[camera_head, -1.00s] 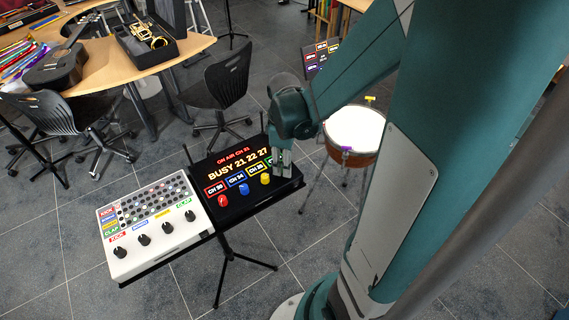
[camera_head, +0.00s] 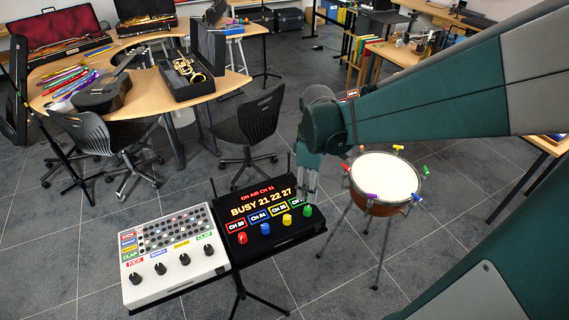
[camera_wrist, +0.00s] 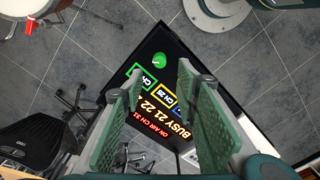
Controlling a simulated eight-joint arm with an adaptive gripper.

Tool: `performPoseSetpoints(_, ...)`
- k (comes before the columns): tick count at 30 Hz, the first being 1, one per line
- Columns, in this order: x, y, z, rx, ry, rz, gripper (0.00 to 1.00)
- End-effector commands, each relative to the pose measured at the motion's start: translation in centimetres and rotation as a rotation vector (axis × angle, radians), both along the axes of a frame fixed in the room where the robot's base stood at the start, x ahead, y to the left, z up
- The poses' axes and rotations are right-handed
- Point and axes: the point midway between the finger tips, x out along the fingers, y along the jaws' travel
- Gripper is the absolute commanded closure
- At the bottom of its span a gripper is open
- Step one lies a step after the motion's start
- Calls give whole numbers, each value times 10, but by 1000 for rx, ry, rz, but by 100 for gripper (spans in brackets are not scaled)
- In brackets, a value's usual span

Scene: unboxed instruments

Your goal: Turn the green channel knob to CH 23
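The black channel panel (camera_head: 268,238) sits on a stand, with red, blue, yellow and green knobs in a row. The green knob (camera_head: 308,211) is at the right end. It also shows uncovered in the wrist view (camera_wrist: 159,59). The panel reads "ON AIR CH 31" and "BUSY 21 22 27". The green-framed label (camera_wrist: 145,78) reads "CH", but its number is hidden or too small to read. My gripper (camera_head: 309,194) hovers by the panel's far right part, just behind the green knob in the picture. In the wrist view its fingers (camera_wrist: 159,75) are apart and empty.
The yellow knob (camera_head: 287,220) is close left of the green one. A white drum-pad box (camera_head: 172,262) stands left of the panel. A drum (camera_head: 385,177) is on the right, and a black chair (camera_head: 250,125) stands behind.

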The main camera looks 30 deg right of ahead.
Motion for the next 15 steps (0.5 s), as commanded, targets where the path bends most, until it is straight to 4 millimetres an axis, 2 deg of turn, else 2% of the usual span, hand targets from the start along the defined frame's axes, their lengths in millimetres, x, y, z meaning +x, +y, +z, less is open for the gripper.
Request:
performPoseSetpoints(6,0,0,17,0,0,0,69)
performPoseSetpoints(15,0,0,22,0,0,0,69)
